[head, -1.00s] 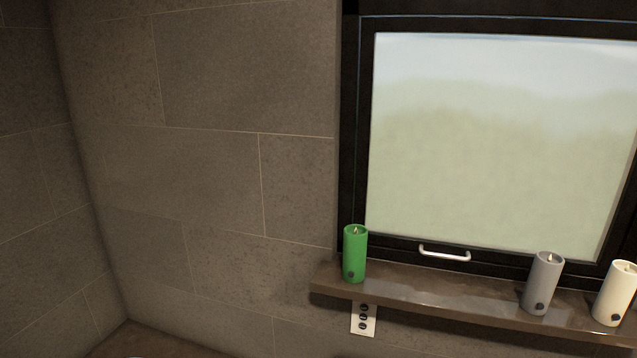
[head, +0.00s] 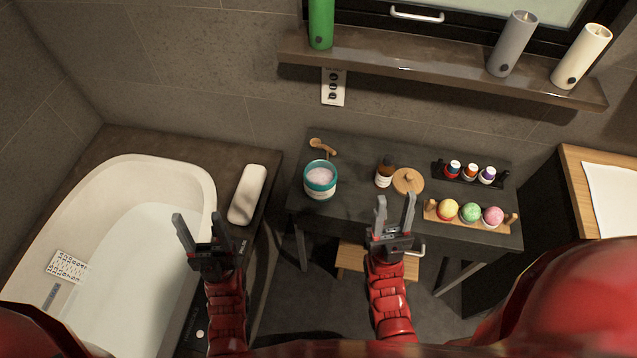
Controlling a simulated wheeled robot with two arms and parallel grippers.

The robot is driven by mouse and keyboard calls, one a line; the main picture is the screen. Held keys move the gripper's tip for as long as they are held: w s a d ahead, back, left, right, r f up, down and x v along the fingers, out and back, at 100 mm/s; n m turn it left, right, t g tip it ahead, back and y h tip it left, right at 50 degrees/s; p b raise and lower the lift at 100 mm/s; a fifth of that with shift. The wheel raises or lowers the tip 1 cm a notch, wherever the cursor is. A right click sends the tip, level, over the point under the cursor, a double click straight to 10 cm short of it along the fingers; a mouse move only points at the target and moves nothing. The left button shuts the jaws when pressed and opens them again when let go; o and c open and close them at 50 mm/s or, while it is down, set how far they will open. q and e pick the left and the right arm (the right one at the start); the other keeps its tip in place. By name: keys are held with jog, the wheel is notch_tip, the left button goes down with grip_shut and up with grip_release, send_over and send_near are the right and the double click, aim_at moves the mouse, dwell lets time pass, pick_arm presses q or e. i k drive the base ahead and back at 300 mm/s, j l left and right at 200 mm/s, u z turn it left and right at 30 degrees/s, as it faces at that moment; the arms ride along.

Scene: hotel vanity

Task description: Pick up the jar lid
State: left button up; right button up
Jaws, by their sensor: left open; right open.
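The jar lid (head: 408,181) is a round, light wooden disc with a small knob, lying flat on the dark vanity table (head: 345,221). An open teal jar (head: 320,180) with pale, pinkish-white contents stands at the table's left end. My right gripper (head: 394,207) is open and empty; in the picture its fingertips show just below the lid, apart from it. My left gripper (head: 208,228) is open and empty, over the edge of the bathtub side, well left of the lid.
A brown bottle (head: 384,171) stands close left of the lid. A wooden tray (head: 431,214) with three coloured balls and a dark rack (head: 508,181) of small bottles are to its right. A wooden scoop (head: 322,147) lies behind the jar. A candle shelf (head: 440,74) overhangs behind. The bathtub (head: 150,170) is left.

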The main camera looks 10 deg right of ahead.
aim_at(404, 180)
jog(key=z, duration=0.95)
